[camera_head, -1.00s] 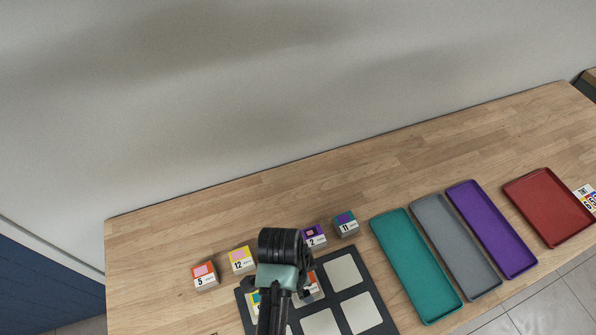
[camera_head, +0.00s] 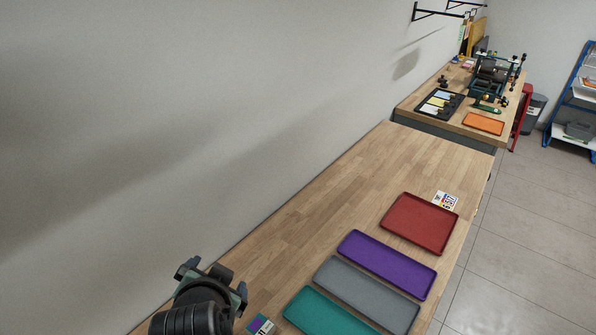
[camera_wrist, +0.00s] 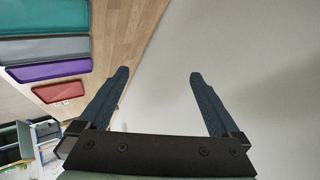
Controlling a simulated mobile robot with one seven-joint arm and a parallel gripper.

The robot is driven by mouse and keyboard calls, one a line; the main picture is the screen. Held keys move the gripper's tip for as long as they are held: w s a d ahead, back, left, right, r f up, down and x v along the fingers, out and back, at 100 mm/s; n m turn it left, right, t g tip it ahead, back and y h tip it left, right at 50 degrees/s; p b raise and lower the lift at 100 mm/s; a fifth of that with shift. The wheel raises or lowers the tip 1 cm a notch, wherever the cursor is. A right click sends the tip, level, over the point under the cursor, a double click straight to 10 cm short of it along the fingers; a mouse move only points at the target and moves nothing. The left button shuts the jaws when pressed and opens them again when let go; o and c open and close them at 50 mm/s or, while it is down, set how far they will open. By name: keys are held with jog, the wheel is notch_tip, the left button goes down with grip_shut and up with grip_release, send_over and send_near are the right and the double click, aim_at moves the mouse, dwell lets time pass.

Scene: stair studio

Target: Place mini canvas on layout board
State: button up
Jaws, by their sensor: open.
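One mini canvas (camera_head: 262,325), a small block with a purple and teal top, shows at the bottom edge of the head view, just right of my gripper. The layout board and the other mini canvases are outside both current views. My gripper (camera_head: 212,272) is raised at the lower left of the head view. In the wrist view my gripper (camera_wrist: 160,80) has its two fingers spread wide with nothing between them, against the wall and the table's edge.
Teal (camera_head: 325,314), grey (camera_head: 367,293), purple (camera_head: 388,262) and red (camera_head: 420,223) trays lie in a row on the wooden table (camera_head: 330,205). A small printed card (camera_head: 445,200) lies beyond the red tray. A second workbench (camera_head: 462,112) with equipment stands farther back. The wall runs along the left.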

jog(key=w+d+r+n+t, duration=0.1)
jog(key=d+r+t, duration=0.15)
jog(key=r, duration=0.65)
jog(key=w+d+r+t, duration=0.2)
jog(key=r+t, duration=0.1)
jog(key=r, duration=0.5)
jog(key=w+d+r+n+t, duration=0.1)
jog(key=d+r+t, duration=0.15)
jog(key=r, duration=0.65)
jog(key=s+d+r+n+t, duration=0.1)
jog(key=s+d+r+t, duration=0.1)
jog(key=r, duration=0.5)
jog(key=s+d+r+n+t+h, duration=0.1)
jog(key=s+d+r+t, duration=0.1)
jog(key=s+r+t, duration=0.2)
jog(key=s+d+r+n+t+h, duration=0.1)
jog(key=s+d+r+t, duration=0.2)
jog(key=s+r, duration=0.4)
notch_tip(320, 180, up, 5)
jog(key=shift+r+t, duration=0.1)
jog(key=shift+t, duration=0.5)
